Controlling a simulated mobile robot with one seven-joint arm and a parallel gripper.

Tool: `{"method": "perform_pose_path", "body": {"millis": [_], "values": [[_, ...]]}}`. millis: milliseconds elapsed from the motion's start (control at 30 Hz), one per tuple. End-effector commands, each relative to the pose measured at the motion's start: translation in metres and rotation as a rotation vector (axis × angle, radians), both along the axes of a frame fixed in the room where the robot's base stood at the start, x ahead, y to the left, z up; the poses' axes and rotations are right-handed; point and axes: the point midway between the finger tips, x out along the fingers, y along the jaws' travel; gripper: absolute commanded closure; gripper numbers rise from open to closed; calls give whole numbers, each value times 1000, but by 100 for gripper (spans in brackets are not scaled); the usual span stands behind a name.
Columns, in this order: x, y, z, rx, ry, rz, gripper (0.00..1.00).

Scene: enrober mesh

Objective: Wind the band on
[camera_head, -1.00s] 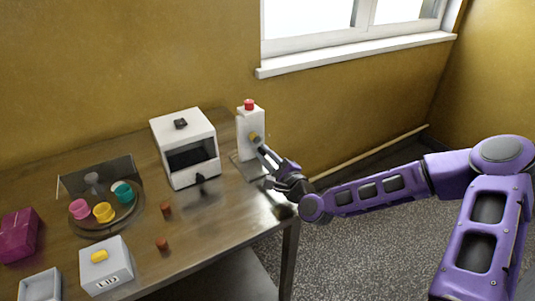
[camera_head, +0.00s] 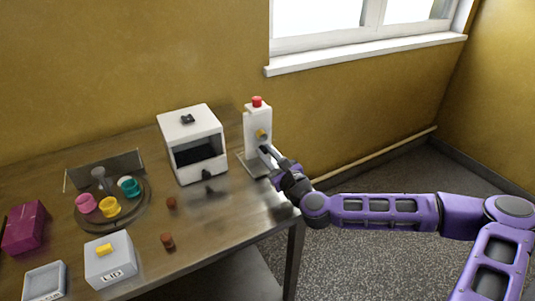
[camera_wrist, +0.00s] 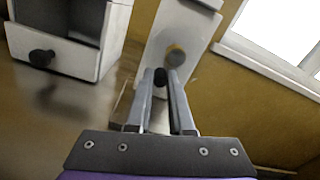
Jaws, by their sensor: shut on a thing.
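A white upright unit (camera_head: 257,115) with a red button on top stands at the table's right end. On its front is a yellowish hub (camera_head: 262,132), also visible in the wrist view (camera_wrist: 175,55). My gripper (camera_head: 265,152) reaches it from the right, just below the hub. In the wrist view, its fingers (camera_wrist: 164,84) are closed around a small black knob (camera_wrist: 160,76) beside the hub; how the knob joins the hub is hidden. The white box (camera_head: 187,125) to its left has an open front with a dark interior and a black knob low on its front.
A round turntable (camera_head: 125,217) holds pink, yellow and teal cups. Two brown pieces (camera_head: 167,240) lie on the table. A grey box marked LID (camera_head: 110,262), an open tray (camera_head: 45,281) and a magenta box (camera_head: 24,228) stand at left. The table front between is clear.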

Motion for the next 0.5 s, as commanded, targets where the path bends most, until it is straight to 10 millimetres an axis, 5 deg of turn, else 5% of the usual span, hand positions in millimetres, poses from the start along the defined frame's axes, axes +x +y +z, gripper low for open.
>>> {"method": "perform_pose_path", "body": {"millis": [467,500], "values": [[1,0,2,15,5,-2,100],[1,0,2,15,5,-2,79]]}}
